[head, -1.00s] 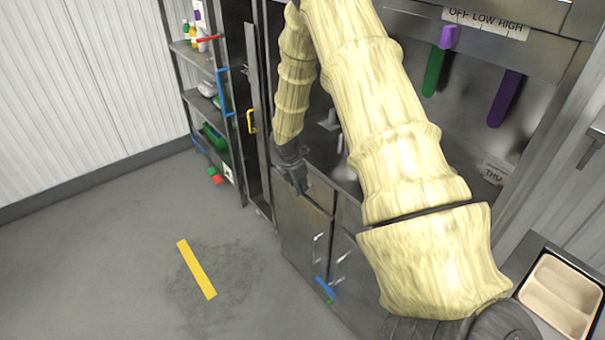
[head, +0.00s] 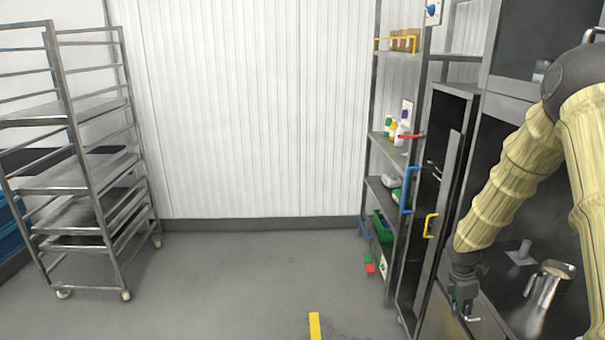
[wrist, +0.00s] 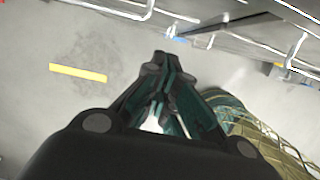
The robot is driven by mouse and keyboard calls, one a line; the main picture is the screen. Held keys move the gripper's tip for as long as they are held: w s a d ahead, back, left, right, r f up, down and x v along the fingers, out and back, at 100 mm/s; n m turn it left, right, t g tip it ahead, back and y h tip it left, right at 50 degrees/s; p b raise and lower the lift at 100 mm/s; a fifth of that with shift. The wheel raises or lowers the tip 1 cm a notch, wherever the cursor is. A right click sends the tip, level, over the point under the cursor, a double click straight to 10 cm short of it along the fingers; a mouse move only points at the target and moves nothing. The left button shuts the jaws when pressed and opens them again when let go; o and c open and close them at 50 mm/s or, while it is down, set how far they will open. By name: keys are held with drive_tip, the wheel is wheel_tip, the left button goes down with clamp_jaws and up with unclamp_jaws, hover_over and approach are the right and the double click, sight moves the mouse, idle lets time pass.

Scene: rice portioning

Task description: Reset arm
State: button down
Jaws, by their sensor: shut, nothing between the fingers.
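My arm, in a pale yellow sleeve, fills the right side of the head view. My gripper (head: 465,302) hangs at its end, pointing down in front of the steel counter unit. In the wrist view my gripper (wrist: 160,62) has its dark fingers brought together, with nothing held between them. Below the fingers is grey floor, with a yellow floor strip (wrist: 78,73) to the left.
A metal jug (head: 548,285) stands on the steel counter right of my gripper. A steel shelf rack (head: 398,55) with bottles stands behind it. A wheeled tray rack (head: 75,125) is at the far left.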

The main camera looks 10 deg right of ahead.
drive_tip(key=s+a+f+m+y, duration=0.1)
drive_tip(key=s+a+f+m, duration=0.4)
drive_tip(key=a+f, duration=0.4)
drive_tip(key=s+a+f+m+y, duration=0.2)
drive_tip(key=s+a+f, duration=0.55)
drive_tip(key=a, duration=0.25)
drive_tip(key=s+a+f+m, duration=0.2)
drive_tip(key=s+a+m, duration=0.3)
drive_tip(key=s, duration=0.6)
drive_tip(key=s+a+f+m, duration=0.3)
drive_tip(key=s+a+m, duration=0.2)
drive_tip(key=s, duration=0.7)
drive_tip(key=shift+s+a+f, duration=0.15)
drive_tip(key=shift+a+f, duration=0.2)
drive_tip(key=shift+a, duration=0.35)
